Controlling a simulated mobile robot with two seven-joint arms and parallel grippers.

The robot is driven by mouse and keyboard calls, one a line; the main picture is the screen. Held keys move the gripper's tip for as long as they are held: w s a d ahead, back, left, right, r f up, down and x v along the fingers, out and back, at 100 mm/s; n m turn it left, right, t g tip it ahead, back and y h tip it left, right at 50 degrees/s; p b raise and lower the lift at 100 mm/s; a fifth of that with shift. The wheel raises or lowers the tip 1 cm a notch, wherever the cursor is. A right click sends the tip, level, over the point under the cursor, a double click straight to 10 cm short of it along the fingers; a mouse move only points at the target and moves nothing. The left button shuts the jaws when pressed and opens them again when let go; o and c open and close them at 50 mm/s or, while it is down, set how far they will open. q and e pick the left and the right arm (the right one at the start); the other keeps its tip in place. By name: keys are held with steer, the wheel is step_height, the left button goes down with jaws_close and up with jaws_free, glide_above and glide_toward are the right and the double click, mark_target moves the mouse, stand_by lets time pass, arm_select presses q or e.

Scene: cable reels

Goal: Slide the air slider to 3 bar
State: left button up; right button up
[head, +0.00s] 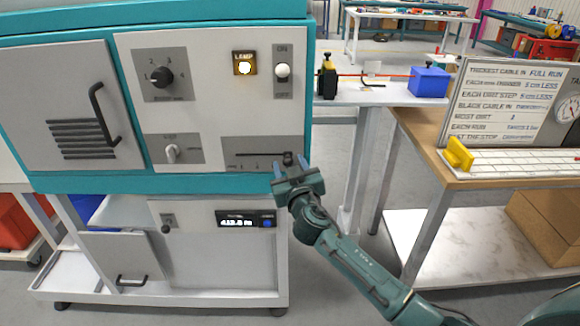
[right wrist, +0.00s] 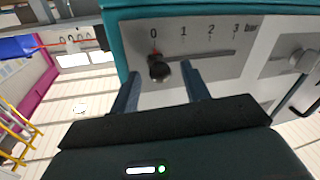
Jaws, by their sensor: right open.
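The air slider is a dark knob (right wrist: 158,70) with a red mark, on a straight slot in a grey plate (right wrist: 218,70). The plate's scale reads 0, 1, 2, 3 bar, and the knob stands at 0. In the head view the slider knob (head: 288,157) is at the right end of its slot, low on the white panel. My right gripper (head: 290,166) is at the knob; in the right wrist view its open fingers (right wrist: 160,72) stand on either side of it, with a gap to each finger visible. My left gripper is not in view.
The panel also has a rotary knob (head: 161,76), a lit lamp (head: 244,63), an on/off switch (head: 283,71) and a small lever (head: 172,152). A display (head: 245,219) sits below. A wooden table (head: 420,130) with a sign stands to the right.

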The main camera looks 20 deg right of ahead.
steer(key=shift+c, duration=0.5)
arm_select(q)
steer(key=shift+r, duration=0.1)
arm_select(e)
jaws_close()
